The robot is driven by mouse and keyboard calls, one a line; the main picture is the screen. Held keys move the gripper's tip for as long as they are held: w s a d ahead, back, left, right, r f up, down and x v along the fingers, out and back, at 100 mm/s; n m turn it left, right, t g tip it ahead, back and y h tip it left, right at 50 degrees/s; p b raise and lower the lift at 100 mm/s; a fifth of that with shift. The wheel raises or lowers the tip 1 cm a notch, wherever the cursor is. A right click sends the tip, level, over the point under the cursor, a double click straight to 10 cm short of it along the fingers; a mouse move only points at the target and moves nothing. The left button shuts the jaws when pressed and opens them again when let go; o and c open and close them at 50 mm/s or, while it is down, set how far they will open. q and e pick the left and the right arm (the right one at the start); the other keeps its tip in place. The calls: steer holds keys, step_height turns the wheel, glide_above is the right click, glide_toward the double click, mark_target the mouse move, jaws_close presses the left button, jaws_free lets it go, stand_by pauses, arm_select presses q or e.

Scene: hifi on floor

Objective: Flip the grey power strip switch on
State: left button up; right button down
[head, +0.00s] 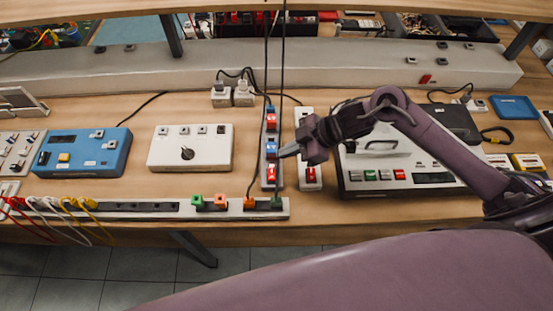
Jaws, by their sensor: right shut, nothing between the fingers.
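A narrow grey power strip (266,183) lies lengthwise away from me near the middle of the bench. It carries a red switch (271,118) at its far end, a blue one (271,147) in the middle and a red one (271,171) at the near end. My right gripper (286,153) reaches in from the right, shut and empty, its tip at the strip's right edge by the blue switch. I cannot tell whether it touches. The switch positions are too small to read. My left gripper is not in view.
A white strip with a red switch (310,173) lies just right, partly behind my gripper. Left is a white box with a black knob (188,153). Right is a grey instrument case (414,178). A long socket rail (140,215) with plugs lines the front edge. Black cables hang over the strip.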

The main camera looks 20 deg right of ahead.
steer(key=shift+w+d+b+v, duration=0.1)
steer(key=shift+w+b+v, duration=0.1)
steer(key=shift+v, duration=0.75)
steer(key=shift+w+d+b+v, duration=0.1)
steer(key=shift+w+b+v, duration=0.1)
steer(key=shift+v, duration=0.7)
steer(key=shift+w+d+b+v, duration=0.1)
steer(key=shift+w+v, duration=0.1)
steer(key=shift+v, duration=0.75)
